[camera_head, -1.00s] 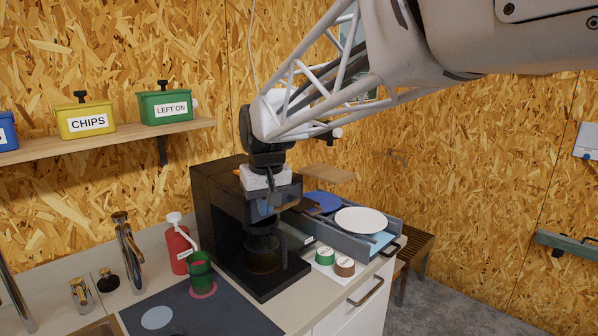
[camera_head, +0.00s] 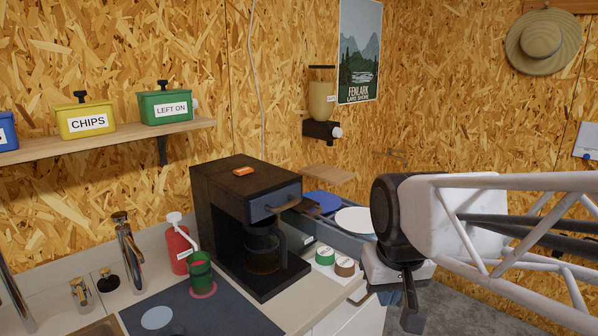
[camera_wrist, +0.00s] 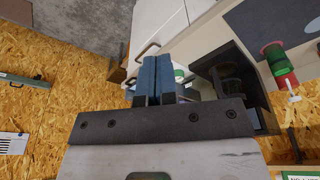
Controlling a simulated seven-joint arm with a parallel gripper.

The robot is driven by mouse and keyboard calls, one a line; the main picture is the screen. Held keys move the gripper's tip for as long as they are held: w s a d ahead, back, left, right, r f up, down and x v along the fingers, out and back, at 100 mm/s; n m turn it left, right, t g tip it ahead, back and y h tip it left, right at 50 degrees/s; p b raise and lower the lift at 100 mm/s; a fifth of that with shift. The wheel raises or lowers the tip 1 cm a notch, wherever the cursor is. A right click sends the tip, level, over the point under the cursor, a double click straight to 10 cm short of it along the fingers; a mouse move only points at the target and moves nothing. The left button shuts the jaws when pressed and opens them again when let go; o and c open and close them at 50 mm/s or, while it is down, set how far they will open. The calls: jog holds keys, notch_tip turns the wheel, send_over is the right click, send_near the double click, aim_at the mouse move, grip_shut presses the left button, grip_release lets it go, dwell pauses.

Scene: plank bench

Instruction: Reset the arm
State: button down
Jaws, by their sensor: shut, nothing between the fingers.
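My gripper (camera_wrist: 154,78) shows in the wrist view with its two blue fingers pressed together and nothing between them. In the head view my arm comes in from the right, and its wrist hangs in front of the rack of plates, at the right end of the counter. The fingers are mostly hidden there behind my wrist. The black coffee maker (camera_head: 222,207) stands to the left of my wrist, apart from it, with a glass carafe (camera_head: 262,252) in it and an orange piece (camera_head: 243,171) on top.
A white plate (camera_head: 352,219) and a blue plate (camera_head: 322,201) sit behind my wrist. Green (camera_head: 325,255) and brown (camera_head: 345,266) round pods lie on the counter. A red bottle (camera_head: 178,248) and green cup (camera_head: 200,271) stand left of the coffee maker. Open floor lies at right.

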jog(key=s+d+f+m, duration=0.1)
jog(key=s+d+f, duration=0.3)
jog(key=s, duration=0.4)
jog(key=shift+s+f, duration=0.15)
jog(key=shift+f, duration=0.1)
